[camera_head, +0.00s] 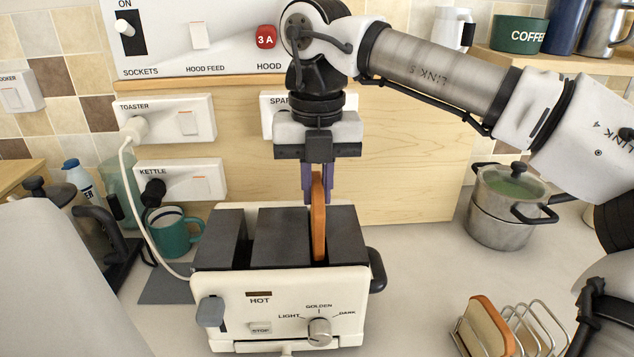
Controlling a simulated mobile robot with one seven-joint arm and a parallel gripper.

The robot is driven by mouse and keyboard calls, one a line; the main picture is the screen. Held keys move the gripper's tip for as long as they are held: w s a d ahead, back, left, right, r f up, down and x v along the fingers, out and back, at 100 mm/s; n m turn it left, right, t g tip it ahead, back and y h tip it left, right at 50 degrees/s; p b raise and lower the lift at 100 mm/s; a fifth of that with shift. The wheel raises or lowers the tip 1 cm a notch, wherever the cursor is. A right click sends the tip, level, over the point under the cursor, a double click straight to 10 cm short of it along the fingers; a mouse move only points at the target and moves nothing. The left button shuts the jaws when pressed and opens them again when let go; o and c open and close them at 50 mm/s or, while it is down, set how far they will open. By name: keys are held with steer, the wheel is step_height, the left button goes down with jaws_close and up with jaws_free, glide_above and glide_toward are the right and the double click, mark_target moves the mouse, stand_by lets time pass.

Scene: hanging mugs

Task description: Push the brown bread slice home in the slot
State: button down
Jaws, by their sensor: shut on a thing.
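A brown bread slice (318,222) stands upright, edge-on to the camera, at the right slot of the cream toaster (285,300). Its lower part is inside the slot and its upper part sticks out above the dark top. My gripper (317,187) points straight down over the slot, its purple fingers shut on the upper part of the slice. The left slot looks empty from here, though its inside is hidden. The depth of the slice in the slot is hidden by the toaster's top.
A wire rack (515,325) with another bread slice (487,325) stands at the front right. A steel pot (505,205) is at the right. A teal mug (175,232) and the toaster's white cord (138,205) are at the left. A wooden panel (405,160) rises behind.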

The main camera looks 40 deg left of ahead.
steer(key=shift+f+b, duration=1.8)
steer(key=shift+f, duration=0.9)
steer(key=c, duration=1.3)
jaws_free()
steer(key=shift+c, duration=0.2)
steer(key=shift+r, duration=0.1)
step_height(320, 180, up, 13)
steer(key=shift+f+p, duration=0.2)
steer(key=shift+p, duration=1)
steer(key=shift+r+p, duration=0.6)
